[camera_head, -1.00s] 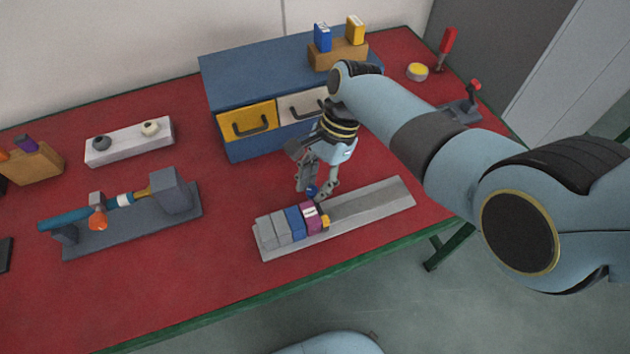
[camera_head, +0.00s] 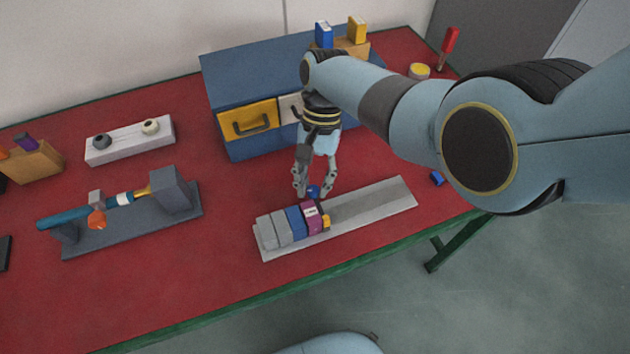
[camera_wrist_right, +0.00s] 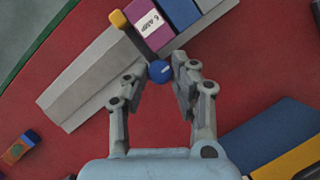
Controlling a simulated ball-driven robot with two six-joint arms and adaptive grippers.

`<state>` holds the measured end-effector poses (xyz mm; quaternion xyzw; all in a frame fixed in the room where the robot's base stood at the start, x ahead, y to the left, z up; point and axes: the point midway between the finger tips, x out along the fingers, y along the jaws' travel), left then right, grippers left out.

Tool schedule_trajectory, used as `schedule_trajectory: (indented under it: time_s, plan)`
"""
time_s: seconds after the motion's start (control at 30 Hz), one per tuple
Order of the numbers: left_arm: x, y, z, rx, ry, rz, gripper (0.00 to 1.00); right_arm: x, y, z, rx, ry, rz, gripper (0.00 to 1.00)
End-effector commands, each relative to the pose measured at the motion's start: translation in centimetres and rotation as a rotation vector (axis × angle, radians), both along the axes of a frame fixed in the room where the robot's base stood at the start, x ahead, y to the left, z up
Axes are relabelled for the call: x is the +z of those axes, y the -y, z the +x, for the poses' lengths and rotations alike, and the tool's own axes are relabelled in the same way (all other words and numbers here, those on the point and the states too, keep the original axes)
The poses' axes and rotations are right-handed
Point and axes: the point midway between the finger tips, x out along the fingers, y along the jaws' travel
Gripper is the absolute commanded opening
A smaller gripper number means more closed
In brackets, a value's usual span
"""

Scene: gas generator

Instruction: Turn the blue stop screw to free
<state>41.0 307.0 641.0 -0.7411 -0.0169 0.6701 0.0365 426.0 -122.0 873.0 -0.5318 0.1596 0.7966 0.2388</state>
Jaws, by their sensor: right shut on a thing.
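The blue stop screw (camera_head: 314,191) has a round blue knob, beside the purple module (camera_head: 312,217) at the end of a row on a grey rail (camera_head: 370,204). In the right wrist view the blue knob (camera_wrist_right: 160,71) sits between my fingertips, with a pale mark on its face. My right gripper (camera_head: 313,188) reaches down from above and is shut on the knob; its two fingers (camera_wrist_right: 159,80) flank it in the wrist view. My left gripper is out of view.
Grey and blue modules (camera_head: 295,220) fill the rail's left part; its right part is bare. A blue drawer cabinet (camera_head: 230,85) stands behind my gripper. A grey fixture (camera_head: 130,228) lies to the left.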

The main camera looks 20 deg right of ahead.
Motion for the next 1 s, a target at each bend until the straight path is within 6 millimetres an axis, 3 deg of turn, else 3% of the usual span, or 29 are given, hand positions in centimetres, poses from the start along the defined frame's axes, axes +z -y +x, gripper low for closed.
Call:
schedule_trajectory:
  time_s: [0.4,0.97,1.0]
  plan:
    - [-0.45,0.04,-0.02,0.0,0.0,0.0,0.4,0.0,-0.19,0.15,0.207,0.002,0.0,0.0]
    - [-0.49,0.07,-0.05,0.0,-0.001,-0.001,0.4,0.05,-0.15,0.24,0.241,0.005,-0.002,0.0]
    - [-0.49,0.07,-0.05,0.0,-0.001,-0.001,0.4,0.04,-0.15,0.25,0.241,0.005,-0.002,0.26]
